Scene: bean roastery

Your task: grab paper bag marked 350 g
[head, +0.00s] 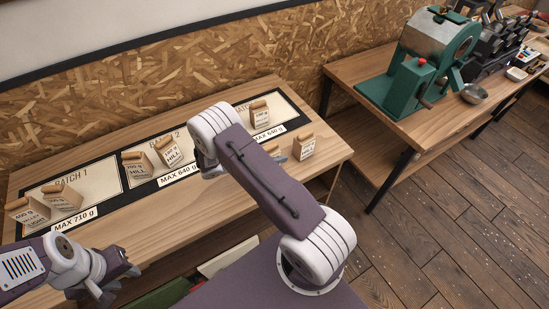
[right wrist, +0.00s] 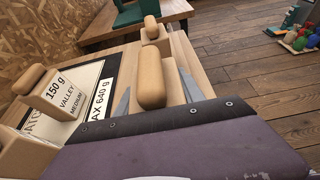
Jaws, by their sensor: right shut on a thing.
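Small paper bags with rolled tan tops stand on the wooden table. In the right wrist view, my right gripper (right wrist: 152,98) is shut on a paper bag (right wrist: 151,78), with a finger on either side; its label faces away, so I cannot read its weight. In the head view this bag (head: 271,149) is mostly hidden behind my right arm. Another bag (head: 304,146) stands to its right, its weight too small to read; it shows just beyond in the right wrist view (right wrist: 151,30). My left gripper (head: 116,282) is open and empty at the table's front left.
A bag marked 150 g Valley (right wrist: 62,93) stands left in the right wrist view. Several more bags, including a Hill bag (head: 136,169), stand by the batch mats. A MAX 710 g label (head: 76,218) lies in front. A green roaster (head: 398,85) stands on another table.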

